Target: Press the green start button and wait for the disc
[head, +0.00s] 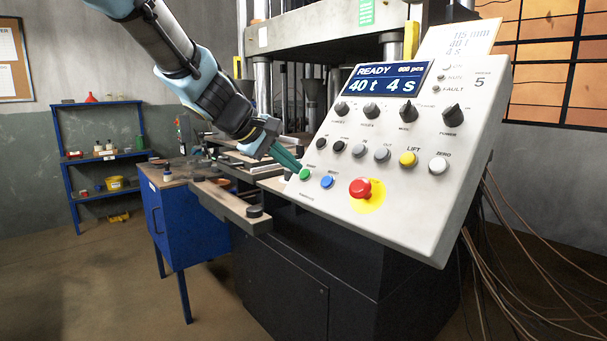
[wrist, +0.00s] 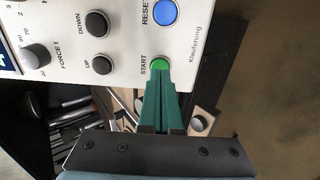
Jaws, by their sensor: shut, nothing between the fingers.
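The green start button (head: 304,174) sits at the lower left of the tilted white control panel (head: 330,190), beside a blue reset button (head: 327,181). My gripper (head: 297,166) is shut and empty, its green fingers pointing at the start button from the upper left. In the wrist view the fingertips (wrist: 160,76) reach the lower edge of the green button (wrist: 160,63) and cover part of it. I cannot tell whether they touch it. The display (head: 387,79) reads READY, 600 pcs, 40 t, 4 s. No disc can be made out for certain.
A red mushroom button (head: 361,188) on a yellow disc, a yellow lift button (head: 408,159) and several knobs share the panel. The press (head: 325,35) stands behind. A blue cabinet (head: 185,225) is at left, and cables (head: 530,250) hang at right.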

